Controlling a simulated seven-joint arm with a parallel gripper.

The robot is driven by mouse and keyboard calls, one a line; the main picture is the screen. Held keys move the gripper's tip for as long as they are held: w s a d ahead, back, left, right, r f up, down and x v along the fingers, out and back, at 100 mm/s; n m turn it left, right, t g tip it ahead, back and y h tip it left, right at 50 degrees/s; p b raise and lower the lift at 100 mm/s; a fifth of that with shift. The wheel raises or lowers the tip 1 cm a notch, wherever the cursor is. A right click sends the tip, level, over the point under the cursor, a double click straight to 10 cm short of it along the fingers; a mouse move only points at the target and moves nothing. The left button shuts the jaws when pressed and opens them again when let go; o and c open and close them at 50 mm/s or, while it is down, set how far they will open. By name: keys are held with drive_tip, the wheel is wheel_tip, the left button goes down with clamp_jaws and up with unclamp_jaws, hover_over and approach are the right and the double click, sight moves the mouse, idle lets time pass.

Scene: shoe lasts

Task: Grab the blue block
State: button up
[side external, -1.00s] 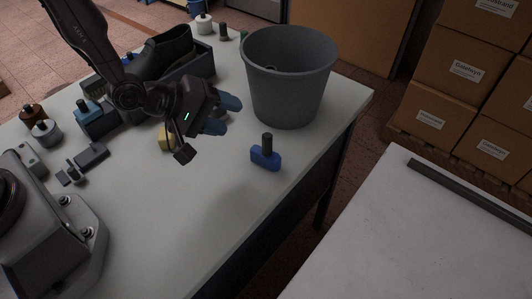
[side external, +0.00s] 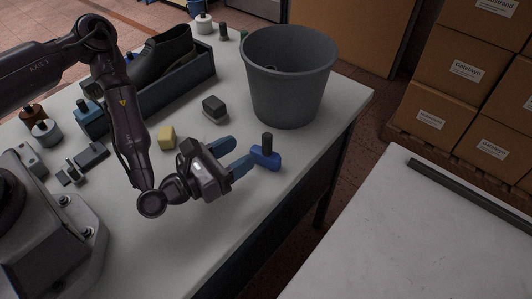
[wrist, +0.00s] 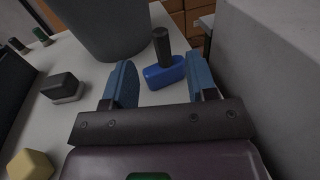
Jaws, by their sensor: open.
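The blue block (side external: 266,160) has a dark upright cylinder on top and sits on the white table near its right edge. In the wrist view the blue block (wrist: 165,73) lies ahead, between the lines of the two fingers and nearer the right one. My gripper (side external: 246,156) is low over the table, with its blue fingers apart and pointing at the block. In the wrist view my gripper (wrist: 162,84) is open, with nothing held. The block looks just beyond the fingertips; I cannot tell whether a fingertip touches it.
A grey bin (side external: 287,80) stands just behind the block. A yellow block (side external: 167,138) and a dark grey block (side external: 215,109) lie to the left. A shoe (side external: 160,57) rests in a grey tray (side external: 183,90) farther back. The table's right edge is close to the block.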

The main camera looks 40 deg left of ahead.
sight(263, 140)
drive_tip(key=x, duration=0.9)
drive_tip(key=shift+w, duration=0.3)
clamp_jaws()
